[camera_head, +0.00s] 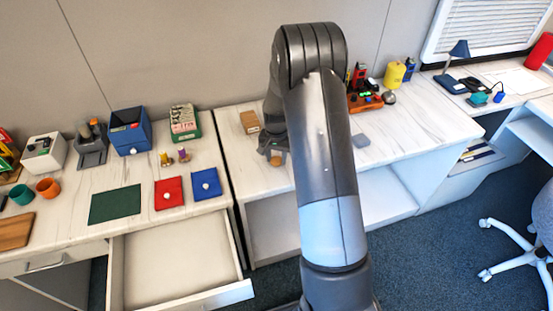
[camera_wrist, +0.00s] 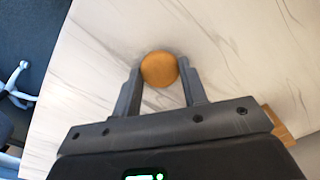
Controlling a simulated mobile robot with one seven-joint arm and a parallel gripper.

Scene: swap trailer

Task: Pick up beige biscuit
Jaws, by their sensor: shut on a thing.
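The beige biscuit (camera_wrist: 159,69) is a round, golden-tan disc between the fingertips in the wrist view. My gripper (camera_wrist: 160,80) is shut on it, with one finger touching each side. In the head view the biscuit (camera_head: 276,160) shows as a small tan spot at my gripper (camera_head: 274,156), over the white marbled counter. My arm hides part of the gripper there. I cannot tell whether the biscuit still touches the counter.
An open drawer (camera_head: 180,265) juts out at the lower left. A grey pad (camera_head: 361,140) lies right of my arm.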

